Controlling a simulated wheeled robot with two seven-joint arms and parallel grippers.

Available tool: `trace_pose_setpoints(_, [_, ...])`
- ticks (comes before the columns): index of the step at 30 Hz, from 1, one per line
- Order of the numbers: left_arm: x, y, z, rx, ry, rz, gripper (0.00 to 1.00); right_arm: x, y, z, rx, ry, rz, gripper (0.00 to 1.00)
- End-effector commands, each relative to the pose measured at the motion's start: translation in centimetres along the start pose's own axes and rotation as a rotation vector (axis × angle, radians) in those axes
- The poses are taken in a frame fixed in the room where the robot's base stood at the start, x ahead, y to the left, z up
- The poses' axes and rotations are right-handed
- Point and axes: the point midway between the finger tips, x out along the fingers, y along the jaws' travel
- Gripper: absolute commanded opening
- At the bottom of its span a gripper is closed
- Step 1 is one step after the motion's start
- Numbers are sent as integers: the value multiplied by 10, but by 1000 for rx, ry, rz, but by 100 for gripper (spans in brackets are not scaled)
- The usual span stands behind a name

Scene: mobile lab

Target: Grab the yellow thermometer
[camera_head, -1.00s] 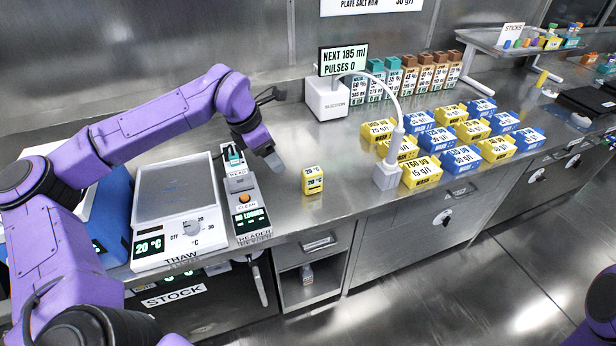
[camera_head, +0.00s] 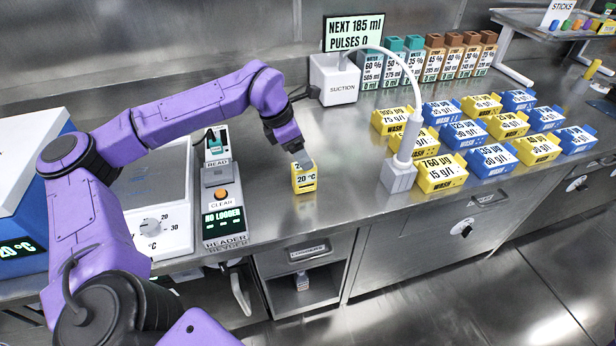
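The yellow thermometer (camera_head: 304,184) is a small yellow block with a white face reading 20 °C. It stands upright on the steel bench, right of the reader. My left gripper (camera_head: 302,161) comes in from the left and is at the top of the thermometer, covering part of its upper edge. I cannot tell whether the fingers touch it or how far apart they are. My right gripper is not in view.
The reader (camera_head: 222,205) and thaw plate (camera_head: 160,225) stand to the left. The suction unit (camera_head: 334,80) is behind, its nozzle stand (camera_head: 399,177) to the right. Yellow and blue wash boxes (camera_head: 487,158) fill the right. Bench around the thermometer is clear.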

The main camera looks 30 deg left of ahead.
Motion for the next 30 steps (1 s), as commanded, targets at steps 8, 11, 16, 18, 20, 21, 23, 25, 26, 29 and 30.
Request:
trace_pose_setpoints(8, [37, -6, -8, -5, 4, -3, 72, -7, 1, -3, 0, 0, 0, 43])
trace_pose_setpoints(11, [56, -8, -10, -4, 3, -2, 72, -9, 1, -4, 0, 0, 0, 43])
trace_pose_setpoints(16, [69, -8, -9, -4, -1, 1, 72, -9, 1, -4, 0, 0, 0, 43])
trace_pose_setpoints(18, [69, -7, -8, -3, -2, 1, 72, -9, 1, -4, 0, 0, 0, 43])
trace_pose_setpoints(20, [69, -8, -8, -3, -1, 1, 72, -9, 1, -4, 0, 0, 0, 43])
trace_pose_setpoints(21, [69, -8, -8, -3, -1, 1, 69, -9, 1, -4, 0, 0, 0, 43])
trace_pose_setpoints(23, [69, -8, -8, -3, -1, 1, 50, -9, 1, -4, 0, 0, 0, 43])
trace_pose_setpoints(25, [69, -8, -8, -2, -1, 1, 27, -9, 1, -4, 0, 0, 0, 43])
trace_pose_setpoints(26, [69, -8, -8, -2, -1, 0, 17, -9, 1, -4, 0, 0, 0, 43])
trace_pose_setpoints(29, [69, -8, -8, -2, -1, 1, 15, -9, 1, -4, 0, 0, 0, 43])
trace_pose_setpoints(30, [69, -8, -8, -2, -1, 1, 15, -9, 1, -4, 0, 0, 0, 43])
